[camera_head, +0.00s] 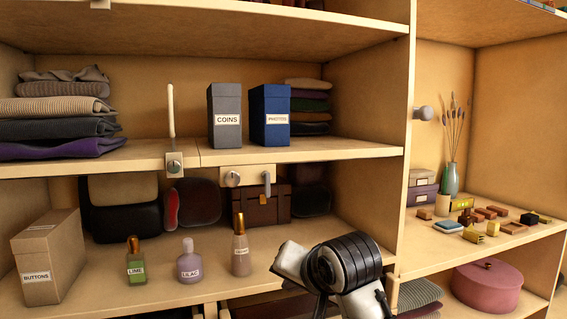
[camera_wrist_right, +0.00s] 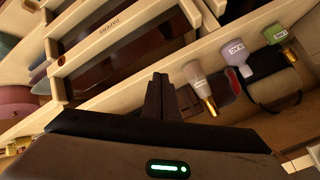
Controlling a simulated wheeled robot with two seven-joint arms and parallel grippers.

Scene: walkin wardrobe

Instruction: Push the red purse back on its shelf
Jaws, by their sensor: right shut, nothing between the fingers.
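A red and dark purse (camera_head: 172,208) stands at the back of the middle shelf (camera_head: 110,268), between a black and beige bag and a brown case. My right gripper (camera_wrist_right: 160,98) is shut and empty in the right wrist view, apart from the purse. In the head view my right wrist (camera_head: 342,262) is in front of the shelf's right part; its fingertips cannot be made out. My left gripper is out of view.
Three bottles, lime (camera_head: 136,262), lilac (camera_head: 189,262) and a brownish one (camera_head: 241,248), stand along the shelf front, before the purse. A buttons box (camera_head: 48,262) is at left, a brown case (camera_head: 262,206) at right.

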